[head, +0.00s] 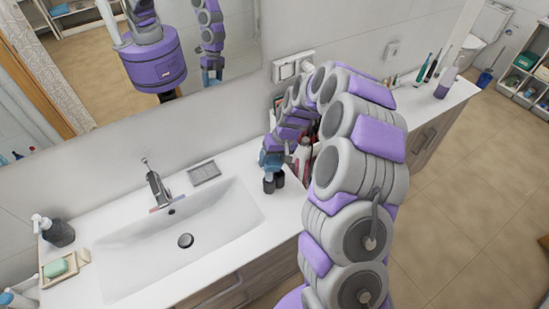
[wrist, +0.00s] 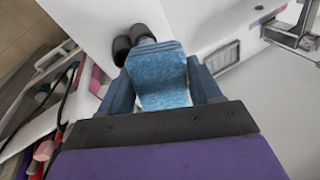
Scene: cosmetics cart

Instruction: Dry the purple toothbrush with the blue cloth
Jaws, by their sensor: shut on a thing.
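My gripper (wrist: 160,66) is shut on the blue cloth (wrist: 160,90), which fills the space between the two blue fingers in the wrist view. In the head view my gripper (head: 271,160) is above the counter, right of the sink; the cloth cannot be told from the fingers there. A thin pinkish-purple strip (head: 161,208) lies by the base of the faucet; it may be the purple toothbrush, but it is too small to tell.
Two dark round-ended items (head: 274,181) stand just below my gripper. The white sink (head: 215,240) with its faucet (head: 157,185) is left of it. A grey grate (head: 204,172) lies behind the sink. Various items crowd the counter's right part; a soap tray (head: 60,270) is far left.

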